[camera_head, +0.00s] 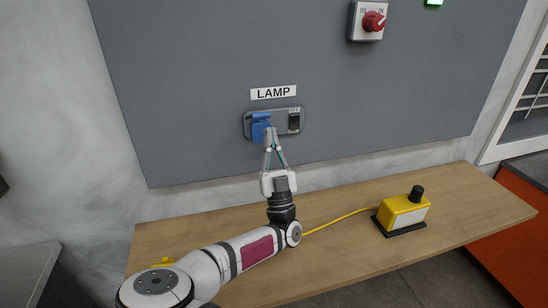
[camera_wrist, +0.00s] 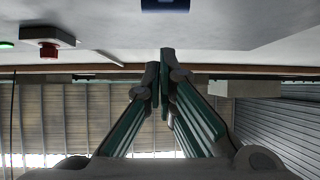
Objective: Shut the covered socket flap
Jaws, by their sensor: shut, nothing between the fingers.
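The covered socket sits at the left of a grey plate (camera_head: 278,124) on the wall panel, under a "LAMP" label (camera_head: 273,92). Its blue flap (camera_head: 261,131) shows as a lighter blue strip above a darker blue block; its exact angle is hard to tell. My gripper (camera_head: 270,132) is shut and empty, its fingertips pointing up at the lower right of the blue flap, overlapping it in the head view. I cannot tell whether they touch. In the wrist view the shut fingertips (camera_wrist: 160,62) are below a dark blue part (camera_wrist: 165,5) cut by the top edge, with a visible gap.
A black rocker switch (camera_head: 294,123) sits right of the flap on the same plate. A red rotary switch (camera_head: 374,21) is higher on the panel. A yellow box (camera_head: 403,210) with a black knob and yellow cable stands on the wooden bench (camera_head: 340,240).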

